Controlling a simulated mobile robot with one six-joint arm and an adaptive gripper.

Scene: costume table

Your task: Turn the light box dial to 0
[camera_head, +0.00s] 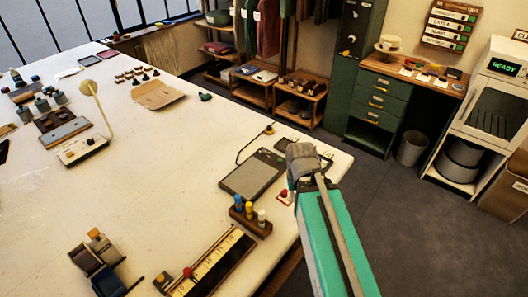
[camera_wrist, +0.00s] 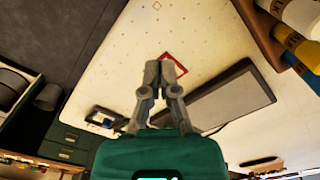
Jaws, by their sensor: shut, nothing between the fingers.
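A flat dark grey panel that looks like the light box (camera_head: 252,175) lies on the white table near its right edge. It also shows in the wrist view (camera_wrist: 222,100), right of my gripper. In the wrist view, the closed fingertips (camera_wrist: 162,68) appear beside a red square outline (camera_wrist: 174,66) on the table. My gripper hides part of the table behind it.
A wooden rack with coloured bottles (camera_head: 250,217) stands in front of the panel. A long ruled board (camera_head: 213,262) lies nearer. A desk lamp (camera_head: 86,148) stands at the left. The table's middle is mostly clear; a green cabinet (camera_head: 375,103) stands beyond.

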